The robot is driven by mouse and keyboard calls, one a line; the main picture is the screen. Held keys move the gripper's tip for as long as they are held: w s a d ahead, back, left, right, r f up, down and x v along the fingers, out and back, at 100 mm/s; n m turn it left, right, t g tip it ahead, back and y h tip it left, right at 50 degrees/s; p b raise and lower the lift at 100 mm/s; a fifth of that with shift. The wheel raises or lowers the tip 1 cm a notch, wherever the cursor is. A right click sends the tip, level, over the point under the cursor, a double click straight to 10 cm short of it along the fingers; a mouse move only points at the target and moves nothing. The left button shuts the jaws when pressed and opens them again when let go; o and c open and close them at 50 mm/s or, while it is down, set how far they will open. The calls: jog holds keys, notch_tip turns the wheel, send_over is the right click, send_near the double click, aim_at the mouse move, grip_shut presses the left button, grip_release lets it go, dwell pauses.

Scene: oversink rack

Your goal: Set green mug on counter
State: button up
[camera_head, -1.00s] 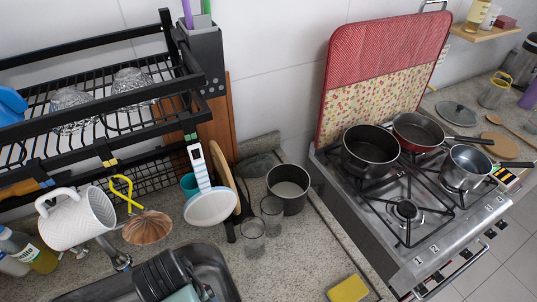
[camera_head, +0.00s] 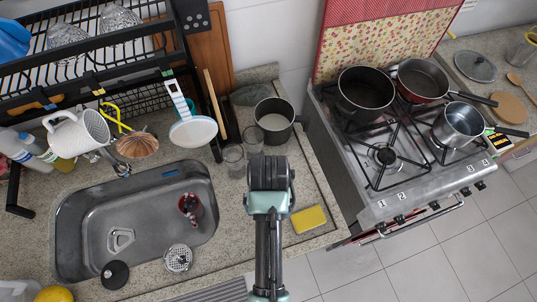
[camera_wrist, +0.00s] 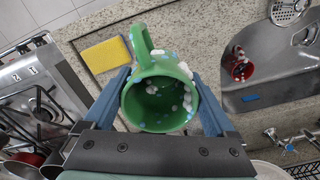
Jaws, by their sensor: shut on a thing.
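The green mug (camera_wrist: 160,103) is between my gripper's two blue-grey fingers (camera_wrist: 163,85) in the wrist view. My gripper is shut on it, and the handle points to the top of that picture. The mug's open mouth faces the camera, with white and blue bits showing inside. The speckled counter (camera_head: 302,168) lies beneath, and it also shows in the wrist view (camera_wrist: 200,35). In the head view my arm stands over the counter right of the sink and hides the gripper and mug. I cannot tell whether the mug touches the counter.
A yellow sponge (camera_head: 308,219) lies right of my arm. Two glasses (camera_head: 234,160) and a dark pot (camera_head: 274,122) stand behind it. The sink (camera_head: 70,225) holds a red cup (camera_head: 190,208). The stove (camera_head: 390,200) is at right. Some bare counter shows behind the sponge.

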notch_tip(320, 180, down, 10)
jog(key=shift+a+r+p, duration=0.1)
jog(key=shift+r+p, duration=0.1)
jog(key=shift+p, duration=0.25)
